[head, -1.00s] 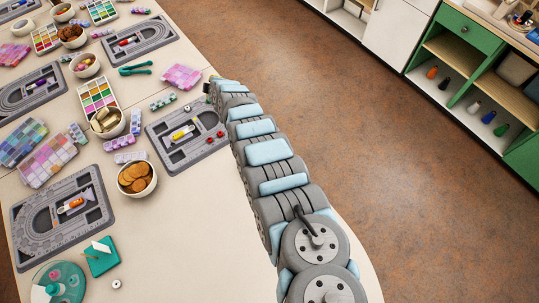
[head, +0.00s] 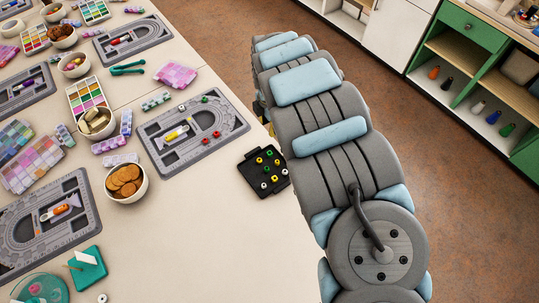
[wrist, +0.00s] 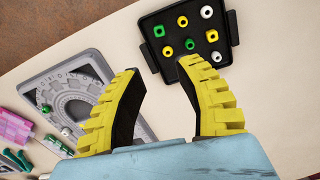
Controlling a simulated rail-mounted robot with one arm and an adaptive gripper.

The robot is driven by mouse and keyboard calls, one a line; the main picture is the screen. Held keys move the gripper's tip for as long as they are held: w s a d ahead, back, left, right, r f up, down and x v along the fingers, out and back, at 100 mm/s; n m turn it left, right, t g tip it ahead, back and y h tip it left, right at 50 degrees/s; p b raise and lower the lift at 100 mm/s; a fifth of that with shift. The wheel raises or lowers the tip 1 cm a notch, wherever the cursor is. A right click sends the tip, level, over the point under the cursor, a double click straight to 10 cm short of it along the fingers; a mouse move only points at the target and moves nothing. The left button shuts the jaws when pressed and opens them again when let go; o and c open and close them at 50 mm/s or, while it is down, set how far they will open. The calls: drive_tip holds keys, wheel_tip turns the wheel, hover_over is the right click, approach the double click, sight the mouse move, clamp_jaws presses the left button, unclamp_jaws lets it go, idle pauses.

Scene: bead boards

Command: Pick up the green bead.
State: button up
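In the wrist view, a black tray (wrist: 228,58) holds several green, yellow and white beads. Another green bead (wrist: 46,108) is on the grey bead board. My gripper (wrist: 160,68) is open, its yellow fingers spread and nothing between them. The right fingertip overlaps the tray's near part in the picture and hides some of it. The tray (head: 247,173) also shows in the head view, where my arm mostly hides the gripper.
A grey bead board (head: 160,160) with a few red, white and green beads lies left of the tray. A bowl of round brown pieces (head: 126,183) stands near it. The table's edge runs close by the tray.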

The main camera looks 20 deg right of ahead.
drive_tip(key=b, duration=0.3)
hover_over(269, 153)
drive_tip(key=f, duration=1.2)
drive_tip(key=shift+s+f, duration=0.15)
drive_tip(key=shift+s, duration=0.25)
drive_tip(key=shift+w+f+b, duration=0.15)
drive_tip(key=shift+f+b, duration=0.7)
drive_tip(key=shift+f, duration=1.75)
drive_tip(key=c, duration=0.5)
